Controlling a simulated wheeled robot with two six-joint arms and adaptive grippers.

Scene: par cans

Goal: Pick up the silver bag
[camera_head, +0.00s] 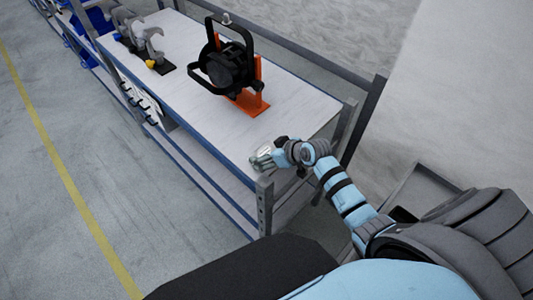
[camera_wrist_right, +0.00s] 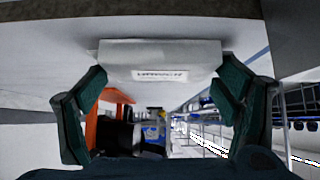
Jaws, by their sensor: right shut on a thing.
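The silver bag (camera_wrist_right: 160,56) is a pale grey block-like packet with a small printed label. It shows in the right wrist view between the two dark green fingers of my right gripper (camera_wrist_right: 163,86), which is shut on its sides. In the head view my right gripper (camera_head: 266,158) is at the near corner of the workbench (camera_head: 207,115); the bag is hard to make out there, small and partly covered by the fingers. I cannot tell whether the bag touches the bench top. My left gripper is not in view.
A black par can (camera_head: 228,65) on an orange stand (camera_head: 249,98) stands on the bench beyond my gripper. Grey clamps (camera_head: 150,42) stand at the far end. A bench post (camera_head: 264,205) rises close to my gripper. The floor left of the bench is clear.

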